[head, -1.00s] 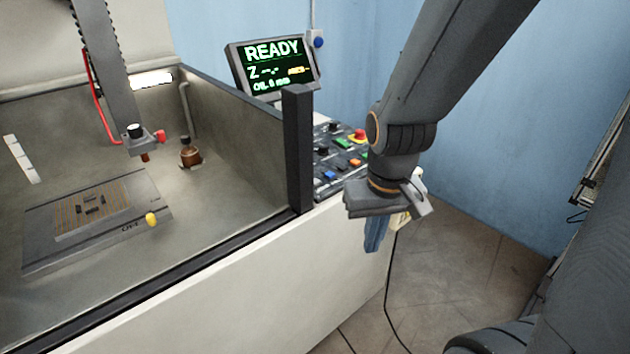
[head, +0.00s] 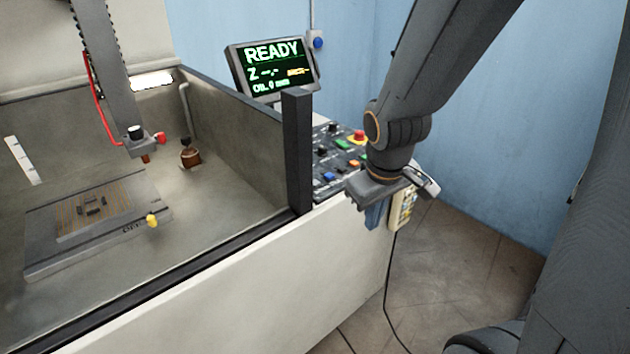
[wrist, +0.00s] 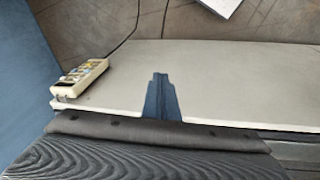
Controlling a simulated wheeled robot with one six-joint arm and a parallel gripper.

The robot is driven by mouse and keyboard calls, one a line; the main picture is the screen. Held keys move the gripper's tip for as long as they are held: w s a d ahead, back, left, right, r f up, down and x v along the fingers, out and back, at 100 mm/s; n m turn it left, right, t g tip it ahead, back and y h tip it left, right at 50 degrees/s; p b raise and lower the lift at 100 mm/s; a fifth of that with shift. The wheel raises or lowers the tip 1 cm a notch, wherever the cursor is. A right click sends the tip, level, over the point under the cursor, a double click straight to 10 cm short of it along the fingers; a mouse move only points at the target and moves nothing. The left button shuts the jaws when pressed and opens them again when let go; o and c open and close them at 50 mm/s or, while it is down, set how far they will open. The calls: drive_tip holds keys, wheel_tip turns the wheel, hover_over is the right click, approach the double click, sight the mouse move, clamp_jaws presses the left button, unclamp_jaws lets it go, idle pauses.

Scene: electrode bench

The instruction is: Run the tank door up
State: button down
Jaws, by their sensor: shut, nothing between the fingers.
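The tank (head: 245,210) is on the left, with a dark rim along its front edge (head: 170,270) and a dark post (head: 298,150) at its right corner. I cannot make out the door as a separate panel. A control panel (head: 335,160) with coloured buttons and a red knob lies right of the post. A cream handheld pendant (head: 403,208) with several keys hangs at the machine's side; it also shows in the wrist view (wrist: 80,77). My gripper (head: 373,216) is shut and empty, just left of the pendant. Its blue fingers show in the wrist view (wrist: 160,95).
A screen (head: 272,65) reads READY. A cable (head: 388,290) runs down to the floor. Open floor (head: 460,250) lies to the right.

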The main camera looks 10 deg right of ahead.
drive_tip(key=w+d+r+n+t+p, duration=0.1)
drive_tip(key=w+r+n+t, duration=0.15)
drive_tip(key=w+n, duration=0.4)
wheel_tip(320, 180, up, 6)
drive_tip(key=n+t+y+p, duration=0.2)
drive_tip(key=n+y+p, duration=0.3)
drive_tip(key=n, duration=1.9)
hover_over(315, 183)
drive_tip(key=b, duration=0.1)
drive_tip(key=shift+s+d+r+y, duration=0.15)
drive_tip(key=shift+s+d+y, duration=0.2)
drive_tip(key=shift+y, duration=0.25)
wheel_tip(315, 183, down, 9)
drive_tip(key=b, duration=0.9)
drive_tip(key=shift+d+r, duration=0.1)
drive_tip(key=shift+f+b, duration=0.35)
drive_tip(key=shift+f, duration=0.1)
